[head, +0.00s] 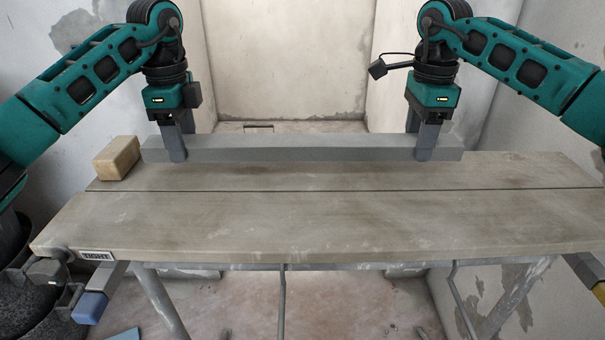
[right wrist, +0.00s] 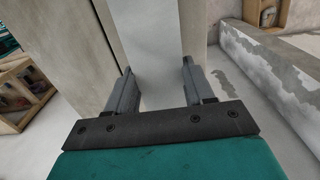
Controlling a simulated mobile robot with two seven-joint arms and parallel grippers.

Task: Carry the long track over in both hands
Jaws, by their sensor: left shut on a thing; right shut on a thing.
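The long track (head: 300,148) is a straight grey bar lying left to right across the far part of the table in the head view. My left gripper (head: 175,150) is shut on it near its left end. My right gripper (head: 427,148) is shut on it near its right end. In the right wrist view the track (right wrist: 155,50) runs between the two fingers of my right gripper (right wrist: 158,88). The track looks level; whether it touches the tabletop or hangs just above or behind its far edge I cannot tell.
The wooden table (head: 320,220) is mostly bare. A tan block (head: 117,158) sits at its far left, close to the track's left end. A label reading "TIGHT" (head: 96,256) is on the front left edge. Walls stand on both sides and behind.

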